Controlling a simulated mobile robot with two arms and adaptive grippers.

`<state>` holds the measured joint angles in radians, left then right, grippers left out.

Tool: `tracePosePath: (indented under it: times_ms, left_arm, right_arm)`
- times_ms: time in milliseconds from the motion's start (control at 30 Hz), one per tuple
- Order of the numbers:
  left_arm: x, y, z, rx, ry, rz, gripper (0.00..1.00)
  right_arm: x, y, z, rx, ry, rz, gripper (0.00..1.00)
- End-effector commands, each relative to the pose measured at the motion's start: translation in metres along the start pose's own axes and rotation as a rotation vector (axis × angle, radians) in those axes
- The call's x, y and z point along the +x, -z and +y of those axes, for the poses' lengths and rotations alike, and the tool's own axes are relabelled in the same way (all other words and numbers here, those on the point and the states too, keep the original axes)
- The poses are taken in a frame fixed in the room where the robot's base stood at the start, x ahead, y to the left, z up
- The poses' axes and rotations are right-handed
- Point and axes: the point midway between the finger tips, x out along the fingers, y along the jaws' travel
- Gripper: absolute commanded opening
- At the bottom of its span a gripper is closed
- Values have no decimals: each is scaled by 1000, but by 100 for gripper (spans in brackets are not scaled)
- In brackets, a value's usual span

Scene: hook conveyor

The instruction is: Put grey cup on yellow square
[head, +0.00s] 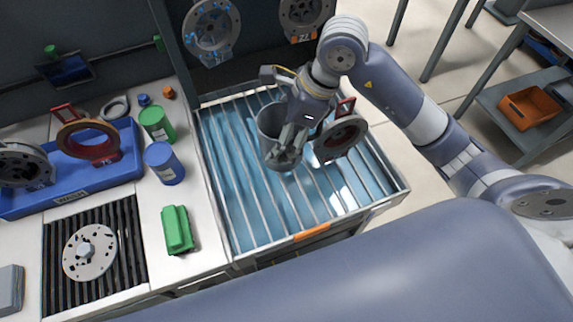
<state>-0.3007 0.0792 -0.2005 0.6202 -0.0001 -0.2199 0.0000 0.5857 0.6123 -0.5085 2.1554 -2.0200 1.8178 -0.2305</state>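The grey cup (268,121) is a dark grey cylinder with its open top facing up, over the barred blue-water basin in the middle of the head view. My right gripper (287,150) comes down from above at the cup's right side, and its fingers overlap the cup's front. I cannot tell whether the fingers are closed on the cup wall, or whether the cup rests on the bars. My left gripper is not in view. No yellow square can be made out.
Round fixtures (211,28) hang behind. Left, the counter (190,283) holds green and blue cans, a green block (177,229), a blue bin (66,190) and a black grate.

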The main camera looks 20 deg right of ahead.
Motion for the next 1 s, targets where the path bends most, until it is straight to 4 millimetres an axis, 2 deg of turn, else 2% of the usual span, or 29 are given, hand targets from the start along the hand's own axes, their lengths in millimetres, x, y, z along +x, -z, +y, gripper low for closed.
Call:
tracePosePath:
  times_ms: [200, 333, 567, 800, 1000]
  left_arm:
    - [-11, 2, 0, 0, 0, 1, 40]
    - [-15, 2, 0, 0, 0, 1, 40]
    - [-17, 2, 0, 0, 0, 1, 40]
    - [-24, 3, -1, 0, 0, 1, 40]
    - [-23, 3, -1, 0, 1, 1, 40]
  right_arm:
    - [49, 21, 2, 3, -7, 2, 26]
    - [73, 30, 2, 1, -5, 0, 26]
    - [91, 37, 0, -3, 0, 0, 26]
    - [119, 49, 0, -1, -3, 0, 26]
    - [124, 51, 0, -5, 1, -1, 26]
